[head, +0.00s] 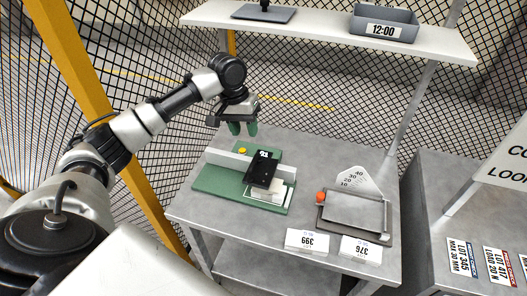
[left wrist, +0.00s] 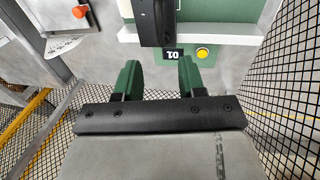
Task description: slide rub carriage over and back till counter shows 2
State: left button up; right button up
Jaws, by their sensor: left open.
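The rub tester has a green base (head: 215,180) with a white rail (head: 228,160) along it, standing on the grey table. A black carriage (head: 263,172) sits across the rail; its black body also shows at the top of the left wrist view (left wrist: 156,20). The small counter (left wrist: 174,54) is beside a yellow button (left wrist: 203,53) and appears to read 01. My left gripper (head: 243,129) has green fingers and is above and behind the tester, apart from the carriage. In the left wrist view its fingers (left wrist: 158,75) are spread and empty. My right gripper is not in view.
A grey device with an orange knob (head: 320,197) and a scale plate (head: 354,180) stands right of the tester. White cards (head: 307,241) are at the table's front edge. Mesh fencing surrounds the bench.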

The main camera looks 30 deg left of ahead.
aim_at(254, 160)
pick_arm(q)
jog(key=f, duration=0.3)
jog(key=d+f+p, duration=0.1)
jog(key=f, duration=0.3)
jog(key=d+f, duration=0.1)
jog(key=f, duration=0.2)
jog(key=shift+w+f, duration=0.25)
grip_shut()
